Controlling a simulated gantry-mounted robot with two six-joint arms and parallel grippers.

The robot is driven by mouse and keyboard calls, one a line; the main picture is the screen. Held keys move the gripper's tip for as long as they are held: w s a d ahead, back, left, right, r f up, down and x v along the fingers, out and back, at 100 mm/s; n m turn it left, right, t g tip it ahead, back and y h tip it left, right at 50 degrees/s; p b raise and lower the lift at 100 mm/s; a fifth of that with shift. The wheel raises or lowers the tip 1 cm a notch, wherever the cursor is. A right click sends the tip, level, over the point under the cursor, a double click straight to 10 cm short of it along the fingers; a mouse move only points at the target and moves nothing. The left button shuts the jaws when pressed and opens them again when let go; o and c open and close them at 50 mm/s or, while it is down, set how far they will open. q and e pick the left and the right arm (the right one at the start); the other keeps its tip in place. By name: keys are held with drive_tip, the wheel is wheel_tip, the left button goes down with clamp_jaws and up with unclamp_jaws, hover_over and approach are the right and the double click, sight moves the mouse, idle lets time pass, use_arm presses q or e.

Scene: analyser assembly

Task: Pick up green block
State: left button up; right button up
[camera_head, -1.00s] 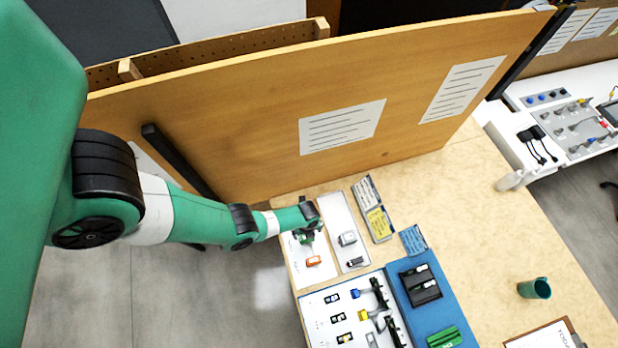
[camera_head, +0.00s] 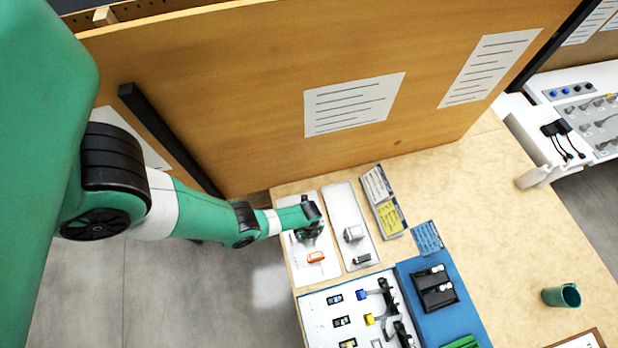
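My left arm comes in from the left, and its gripper (camera_head: 309,228) is over the far end of the left white tray (camera_head: 299,268). The wrist covers the fingers, so I cannot tell whether they are open or shut, or whether anything is under them. An orange part (camera_head: 316,257) lies on the tray just in front of the gripper. A green ribbed block (camera_head: 462,342) lies on the blue mat (camera_head: 425,318) at the bottom edge, partly cut off, well away from the gripper. My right gripper is not in view.
A second white tray (camera_head: 341,212) holds a grey-white part (camera_head: 353,233) and a small dark part (camera_head: 361,259). A white board (camera_head: 318,325) holds several small parts. A black holder (camera_head: 433,288) sits on the mat. A green cup (camera_head: 562,296) stands right. A wooden panel (camera_head: 230,110) rises behind.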

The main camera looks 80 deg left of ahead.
use_arm(q)
drive_tip(key=shift+r, duration=0.1)
drive_tip(key=c, duration=1.4)
drive_tip(key=shift+o, duration=0.2)
drive_tip(key=shift+r, duration=0.1)
wheel_tip(320, 180, up, 4)
drive_tip(key=p, duration=0.4)
drive_tip(key=s+d+r+p, duration=0.2)
drive_tip(key=s+r+p, duration=0.6)
drive_tip(key=s, duration=0.5)
drive_tip(key=shift+s+r+p, duration=0.4)
drive_tip(key=shift+p, duration=0.45)
drive_tip(key=o, duration=0.8)
drive_tip(key=shift+c, duration=0.2)
drive_tip(key=c, duration=0.7)
